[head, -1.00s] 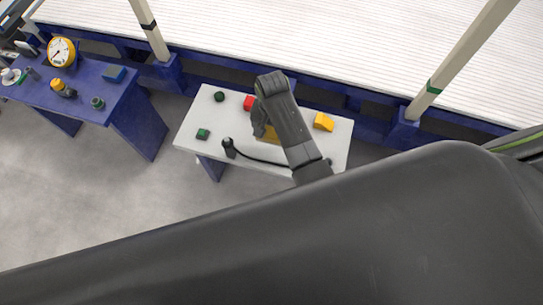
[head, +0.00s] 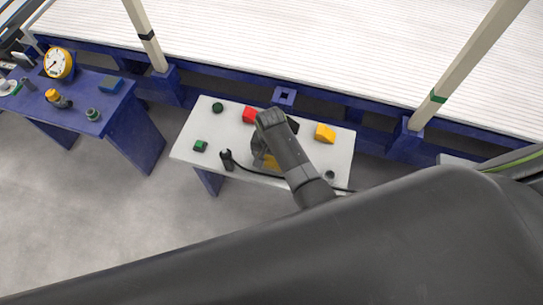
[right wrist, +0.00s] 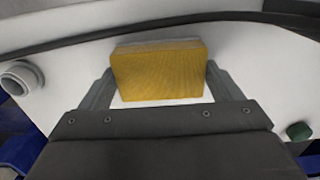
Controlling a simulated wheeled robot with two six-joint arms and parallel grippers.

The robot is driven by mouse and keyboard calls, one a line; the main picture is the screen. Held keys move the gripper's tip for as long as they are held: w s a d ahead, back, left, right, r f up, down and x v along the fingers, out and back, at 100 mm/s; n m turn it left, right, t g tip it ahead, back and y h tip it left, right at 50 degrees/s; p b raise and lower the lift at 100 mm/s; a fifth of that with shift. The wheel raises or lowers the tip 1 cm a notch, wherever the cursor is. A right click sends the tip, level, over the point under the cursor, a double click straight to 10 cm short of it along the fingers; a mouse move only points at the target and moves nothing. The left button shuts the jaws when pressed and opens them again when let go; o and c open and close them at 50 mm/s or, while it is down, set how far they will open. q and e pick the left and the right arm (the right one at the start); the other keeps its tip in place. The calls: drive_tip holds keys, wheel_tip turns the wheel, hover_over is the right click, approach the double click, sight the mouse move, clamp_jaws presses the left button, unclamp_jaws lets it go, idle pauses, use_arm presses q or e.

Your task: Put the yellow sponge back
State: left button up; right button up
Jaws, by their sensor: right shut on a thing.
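The yellow sponge (right wrist: 160,75) with a pale upper layer is between the two fingers of my right gripper (right wrist: 160,88) in the right wrist view. The gripper is shut on it. In the head view the sponge (head: 271,162) shows partly behind my right arm, over the front part of the white table (head: 215,140). I cannot tell whether it touches the tabletop. My left gripper is not in view.
A blue table (head: 125,112) with several parts stands at left.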

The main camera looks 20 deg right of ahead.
sight(271, 158)
drive_tip(key=shift+f, duration=0.1)
drive_tip(key=o, duration=0.6)
drive_tip(key=shift+o, duration=1)
drive_tip(key=shift+r+p, duration=0.6)
drive_tip(key=shift+r, duration=0.1)
wheel_tip(271, 158, up, 11)
drive_tip(key=p, duration=1.2)
